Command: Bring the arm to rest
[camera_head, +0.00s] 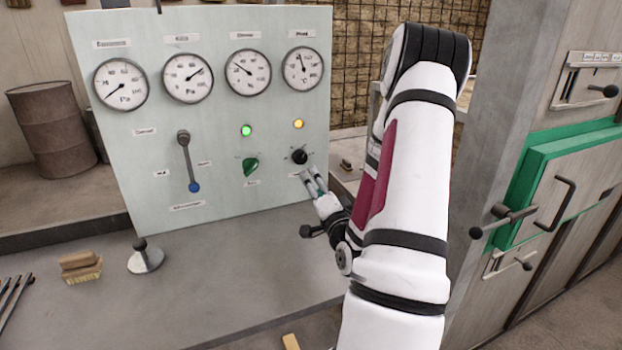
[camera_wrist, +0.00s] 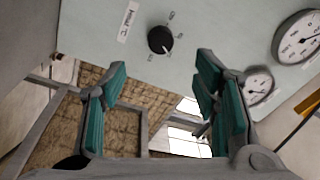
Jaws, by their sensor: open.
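My arm is raised and reaches toward the pale control panel (camera_head: 215,115). My gripper (camera_head: 312,180) is close in front of the panel's lower right, just below the black knob (camera_head: 299,156). In the wrist view my gripper (camera_wrist: 155,92) is open, its two teal-padded fingers wide apart with nothing between them. The black knob (camera_wrist: 160,40) shows beyond the fingertips, apart from them in that picture. In the head view I cannot tell whether a fingertip touches the knob.
The panel bears several round gauges, a lever with a blue end (camera_head: 193,187), a green knob (camera_head: 251,166), and lit green and yellow lamps. A green-framed door (camera_head: 560,185) with handles stands right. A brush (camera_head: 80,268) and a small knobbed disc (camera_head: 145,260) lie on the grey bench (camera_head: 225,285).

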